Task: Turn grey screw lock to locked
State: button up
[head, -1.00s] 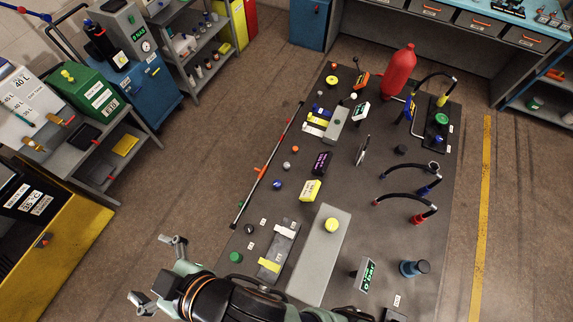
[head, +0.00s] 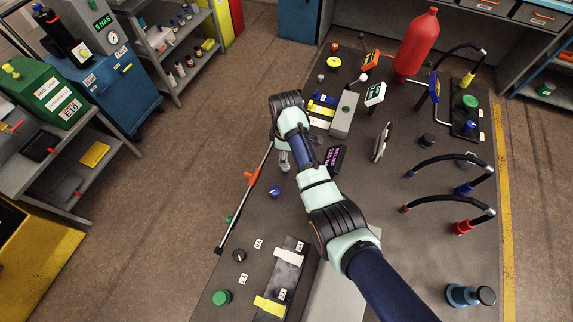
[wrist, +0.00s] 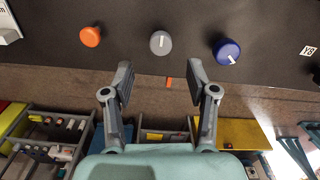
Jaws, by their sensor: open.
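The grey screw lock (wrist: 160,42) is a round knob with a white mark pointing roughly up and down in the wrist view. It sits on the dark table between an orange knob (wrist: 90,36) and a blue knob (wrist: 227,50). My gripper (wrist: 162,76) is open and empty, its two fingers spread either side of the grey knob's line but short of it, not touching.
A long bar with an orange piece (head: 252,176) runs along the table's left edge. A dark display (head: 334,158) stands right of my wrist. A grey block (head: 344,115) lies beyond it. Black hoses (head: 452,160) arch at the right.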

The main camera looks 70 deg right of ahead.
notch_tip(320, 180, down, 7)
jog(key=shift+f+b, duration=0.1)
jog(key=shift+b, duration=0.65)
grip_shut()
jog(key=shift+m, duration=0.3)
jog(key=m+p, duration=0.1)
jog(key=m, duration=0.1)
jog(key=shift+m+p, duration=0.3)
jog(key=m+p, duration=0.1)
jog(key=m, duration=0.4)
jog(key=shift+m, duration=0.3)
jog(key=m+p, duration=0.1)
jog(key=m, duration=0.3)
jog(key=shift+a+m, duration=0.1)
jog(key=shift+m, duration=2.4)
